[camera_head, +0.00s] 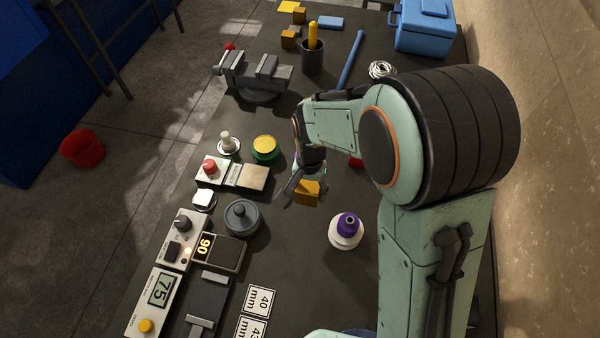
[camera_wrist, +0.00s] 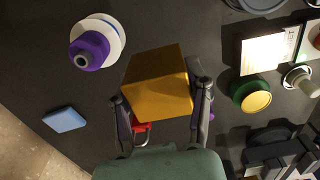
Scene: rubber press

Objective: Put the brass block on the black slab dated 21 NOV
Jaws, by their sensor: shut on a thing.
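The brass block (camera_head: 307,192) is a golden cube held above the dark bench, right of the yellow-and-green round pot. In the wrist view the block (camera_wrist: 157,82) fills the space between the two fingers. My gripper (camera_head: 303,184) is shut on it, with one finger on each side in the wrist view (camera_wrist: 160,104). No date 21 NOV can be read in either view. A dark flat slab-like piece (camera_head: 208,298) lies at the near left of the bench in the head view; I cannot tell whether it is the dated slab.
Left of the block stand a yellow-and-green pot (camera_head: 265,148), a grey lidded disc (camera_head: 241,217) and a box reading 90 (camera_head: 230,252). A purple spool on a white base (camera_head: 346,229) stands to the right. A grey vise (camera_head: 256,75) stands farther back.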

